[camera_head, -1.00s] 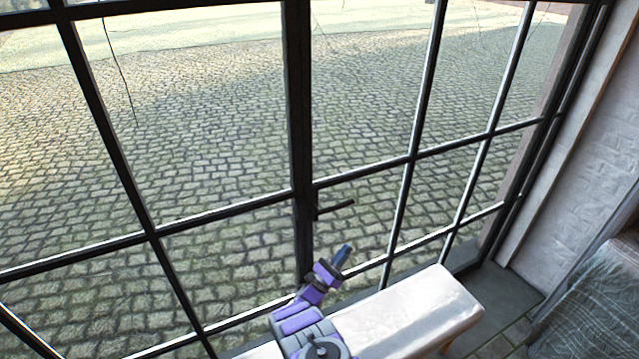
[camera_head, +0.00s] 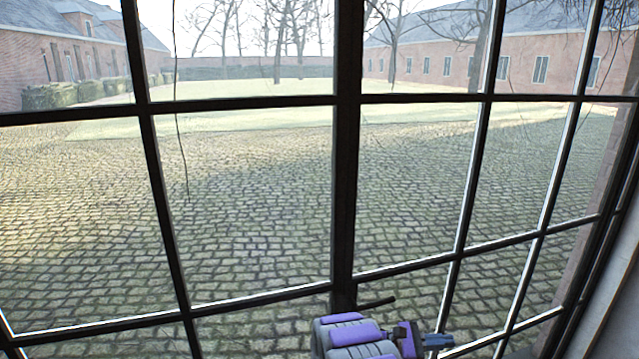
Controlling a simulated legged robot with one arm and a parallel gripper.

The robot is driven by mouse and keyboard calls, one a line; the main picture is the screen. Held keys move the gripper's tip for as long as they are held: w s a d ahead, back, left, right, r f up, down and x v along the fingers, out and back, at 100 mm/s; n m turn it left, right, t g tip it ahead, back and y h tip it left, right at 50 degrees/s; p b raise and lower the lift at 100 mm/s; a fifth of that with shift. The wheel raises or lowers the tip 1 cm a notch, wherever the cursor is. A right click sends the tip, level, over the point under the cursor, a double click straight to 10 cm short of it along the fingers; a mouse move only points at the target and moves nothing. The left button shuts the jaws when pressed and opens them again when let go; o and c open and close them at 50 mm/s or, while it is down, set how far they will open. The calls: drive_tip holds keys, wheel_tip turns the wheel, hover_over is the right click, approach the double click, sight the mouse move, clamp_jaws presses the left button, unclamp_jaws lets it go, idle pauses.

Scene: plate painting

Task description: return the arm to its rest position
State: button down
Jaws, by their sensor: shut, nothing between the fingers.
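My gripper (camera_head: 440,341) shows at the bottom of the head view, right of the middle. Its blue-grey fingers point to the right and look closed, with nothing between them. My purple and grey arm is folded low at the bottom edge. The gripper is in front of the lower panes of a large window, and I cannot tell how far it is from the glass.
A dark-framed glass window (camera_head: 346,190) fills most of the view. Its dark handle (camera_head: 376,303) is just above my arm. A wall (camera_head: 603,318) stands at the lower right. Cobbled ground, trees and brick buildings lie outside beyond the glass.

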drive_tip(key=s+a+r+m+g+y, duration=0.15)
drive_tip(key=s+r+m+y, duration=0.3)
drive_tip(key=s, duration=0.75)
drive_tip(key=s+a+r+m+g+y, duration=0.1)
drive_tip(key=s+r+m+g+y, duration=0.35)
drive_tip(key=s, duration=0.75)
drive_tip(key=s+a+r+m+t+y, duration=0.1)
drive_tip(key=s+a+m+t+y, duration=0.4)
drive_tip(key=s+a+y, duration=0.5)
drive_tip(key=s+a, duration=0.4)
drive_tip(key=s, duration=0.4)
drive_tip(key=shift+s+r+m, duration=0.2)
drive_tip(key=shift+r+m, duration=0.05)
drive_tip(key=shift+m, duration=0.15)
drive_tip(key=shift+w, duration=0.1)
